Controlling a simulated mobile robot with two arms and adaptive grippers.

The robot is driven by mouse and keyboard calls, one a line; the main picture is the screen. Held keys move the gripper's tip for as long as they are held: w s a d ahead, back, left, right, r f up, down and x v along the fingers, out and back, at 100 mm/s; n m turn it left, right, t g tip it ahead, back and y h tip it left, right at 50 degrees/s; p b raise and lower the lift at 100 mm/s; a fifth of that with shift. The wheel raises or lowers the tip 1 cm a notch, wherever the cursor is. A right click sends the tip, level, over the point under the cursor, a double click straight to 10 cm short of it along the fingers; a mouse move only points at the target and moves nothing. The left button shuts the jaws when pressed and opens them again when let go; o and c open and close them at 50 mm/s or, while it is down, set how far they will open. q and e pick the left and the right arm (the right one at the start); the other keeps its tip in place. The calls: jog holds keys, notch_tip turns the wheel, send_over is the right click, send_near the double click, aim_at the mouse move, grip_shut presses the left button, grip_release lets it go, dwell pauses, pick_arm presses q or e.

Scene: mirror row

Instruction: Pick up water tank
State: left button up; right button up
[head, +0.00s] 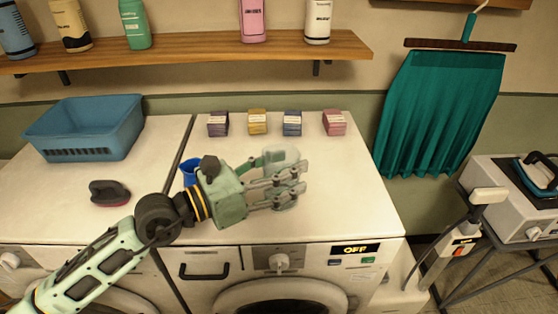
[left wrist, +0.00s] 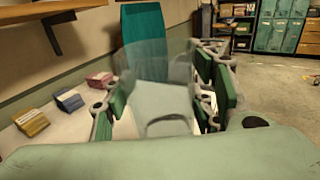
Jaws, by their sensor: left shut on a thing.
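The water tank (left wrist: 160,62) is a clear, see-through container with a greyish lower part. It sits between the fingers of my left gripper (left wrist: 158,105) in the left wrist view. In the head view the left gripper (head: 283,180) is shut on the tank (head: 288,155), above the right-hand washing machine's white top. The fingers hide much of the tank there. I cannot tell whether the tank touches the surface. My right gripper is not in view.
Several small boxes (head: 292,123) stand along the back. A blue basket (head: 88,127), a dark brush (head: 109,192) and a blue cup (head: 189,171) are to the left. A steam-iron station (head: 520,197) stands at the right. The machine top right of the gripper is clear.

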pick_arm(q)
jog(key=shift+s+d+r, duration=0.15)
jog(key=shift+s+r, duration=0.2)
jog(key=shift+s, duration=0.15)
jog(key=shift+s+d+r, duration=0.1)
jog(key=shift+s+r, duration=0.2)
jog(key=shift+s, duration=0.2)
jog(key=shift+s+a, duration=0.1)
dwell(1.8)
